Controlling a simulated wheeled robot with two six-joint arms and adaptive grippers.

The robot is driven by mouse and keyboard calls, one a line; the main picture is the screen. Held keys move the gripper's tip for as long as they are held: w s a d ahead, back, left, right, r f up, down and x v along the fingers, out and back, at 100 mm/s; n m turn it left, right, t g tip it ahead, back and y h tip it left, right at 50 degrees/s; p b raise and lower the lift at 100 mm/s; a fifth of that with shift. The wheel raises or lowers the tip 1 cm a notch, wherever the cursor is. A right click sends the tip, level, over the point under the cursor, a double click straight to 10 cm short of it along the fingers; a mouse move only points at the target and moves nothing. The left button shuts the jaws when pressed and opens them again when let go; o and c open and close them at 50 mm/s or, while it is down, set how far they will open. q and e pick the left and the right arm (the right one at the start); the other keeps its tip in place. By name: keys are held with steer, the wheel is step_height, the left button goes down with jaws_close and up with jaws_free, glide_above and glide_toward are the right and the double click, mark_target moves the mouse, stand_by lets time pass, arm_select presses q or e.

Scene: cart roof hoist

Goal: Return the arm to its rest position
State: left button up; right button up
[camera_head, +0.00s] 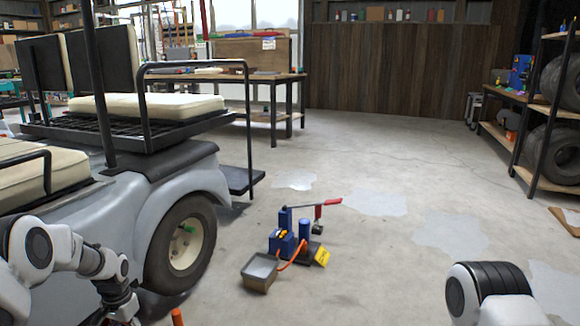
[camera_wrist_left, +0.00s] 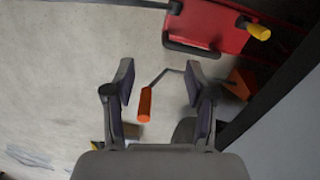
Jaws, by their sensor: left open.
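My left arm (camera_head: 70,255) comes in at the lower left of the head view, bent beside the cart, with its wrist end near the bottom edge. My left gripper (camera_wrist_left: 159,82) is open in the left wrist view, with its two fingers apart. An orange handle (camera_wrist_left: 145,105) on a thin grey bent rod shows between and beyond the fingers; the fingers are not closed on it. An orange tip (camera_head: 177,317) also shows at the bottom of the head view. My right arm (camera_head: 488,290) shows at the lower right; its gripper is out of view.
A pale golf cart (camera_head: 125,215) stands close on the left. A blue pump unit (camera_head: 283,243) with a red lever and a grey tray (camera_head: 260,270) sits on the floor. A red body (camera_wrist_left: 205,25) is in the left wrist view. Open floor lies at centre right.

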arm_select(q)
steer(key=s+d+f+g+p, duration=0.1)
steer(key=s+d+f, duration=0.25)
steer(key=s, duration=0.35)
steer(key=s+d+f+m+g+p, duration=0.1)
steer(key=s+d+f+g+p, duration=0.15)
steer(key=s+d, duration=0.35)
steer(key=s+d+f+g+p, duration=0.1)
steer(key=s+d+f, duration=0.2)
steer(key=s, duration=0.4)
steer(key=s+d+r+n+t+p, duration=0.1)
steer(key=s+d, duration=0.2)
steer(key=s, duration=0.6)
steer(key=s+d+r+n+t+p, duration=0.1)
steer(key=s+d, duration=0.1)
steer(key=s, duration=0.7)
step_height(320, 180, up, 38)
steer(key=w+n+t+p, duration=0.1)
steer(key=w+t+p, duration=0.1)
steer(key=p, duration=3.5)
steer(key=shift+w+a+r+t, duration=0.2)
steer(key=shift+w+r+t, duration=0.05)
steer(key=shift+w+t, duration=0.1)
arm_select(e)
step_height(320, 180, up, 45)
steer(key=shift+w+f, duration=0.2)
steer(key=shift+w, duration=0.1)
